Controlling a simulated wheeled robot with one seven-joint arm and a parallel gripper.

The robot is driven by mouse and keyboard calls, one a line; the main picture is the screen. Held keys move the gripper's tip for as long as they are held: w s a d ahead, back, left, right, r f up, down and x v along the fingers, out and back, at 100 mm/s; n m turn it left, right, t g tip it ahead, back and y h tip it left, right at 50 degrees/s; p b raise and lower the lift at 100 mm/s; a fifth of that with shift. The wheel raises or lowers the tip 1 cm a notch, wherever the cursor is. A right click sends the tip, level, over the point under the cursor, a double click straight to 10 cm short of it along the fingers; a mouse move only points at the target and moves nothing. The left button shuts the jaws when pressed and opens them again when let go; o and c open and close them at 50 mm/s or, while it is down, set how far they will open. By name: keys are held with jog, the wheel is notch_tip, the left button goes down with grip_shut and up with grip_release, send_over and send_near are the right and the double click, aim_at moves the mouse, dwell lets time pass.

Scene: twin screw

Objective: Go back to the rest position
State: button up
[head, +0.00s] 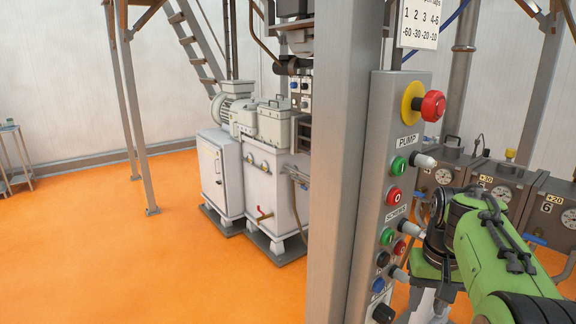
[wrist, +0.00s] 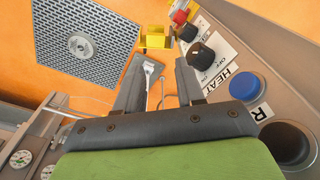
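My green arm (head: 490,245) reaches in from the lower right in the head view, in front of the control panel (head: 390,150). In the wrist view my gripper (wrist: 161,62) has its two dark fingers apart, with a clear gap between them. I see nothing held. The fingers point past the panel, which runs down the right side of that view with a black knob (wrist: 201,55), a HEAT label (wrist: 218,77) and a blue button (wrist: 248,86). The right finger is close to the knob; I cannot tell whether they touch.
A grey post (head: 338,160) stands left of the panel. A red emergency button (head: 432,106) juts out at its top. Gauge boxes (head: 497,183) stand behind my arm. A white machine (head: 268,180) stands at the back; orange floor (head: 130,250) is clear at left.

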jog(key=s+a+r+n+t, duration=0.15)
jog(key=s+a+r, duration=0.25)
jog(key=s+a, duration=0.4)
jog(key=s+a+f+n+t+p, duration=0.1)
jog(key=s+a, duration=0.1)
jog(key=s, duration=0.4)
jog(key=s+a+f+n+t, duration=0.1)
jog(key=s+a+f+t, duration=0.1)
jog(key=s, duration=0.4)
jog(key=shift+s+a+f+p, duration=0.15)
jog(key=shift+a+f+p, duration=0.2)
jog(key=shift+a, duration=0.45)
jog(key=shift+r, duration=0.1)
